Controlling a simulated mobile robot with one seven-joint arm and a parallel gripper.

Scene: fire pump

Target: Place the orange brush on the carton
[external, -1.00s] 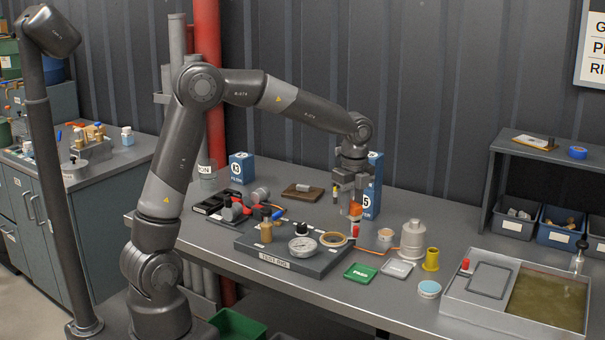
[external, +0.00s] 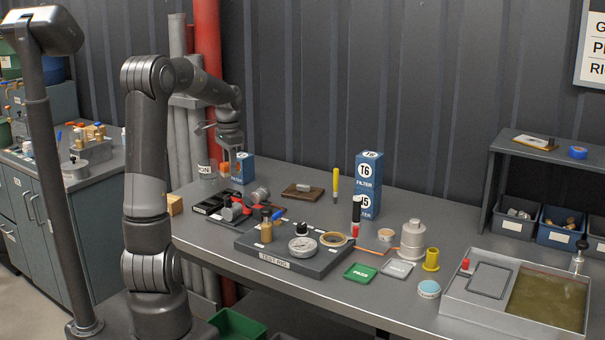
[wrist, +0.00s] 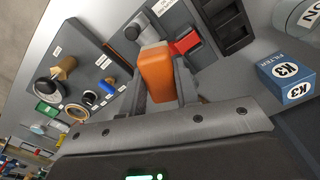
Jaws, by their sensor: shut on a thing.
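My gripper (external: 229,163) is shut on an orange block-like thing, the orange brush (external: 224,169), above the back left of the bench. Which carton is meant cannot be told.
A black tray (external: 206,204) with fittings lies in front of the K3 carton. The grey test rig (external: 275,250) holds a gauge and tape. A yellow-handled tool (external: 336,182) and a dark marker (external: 356,210) stand upright. A grey cylinder (external: 207,171) stands left of the K3 carton.

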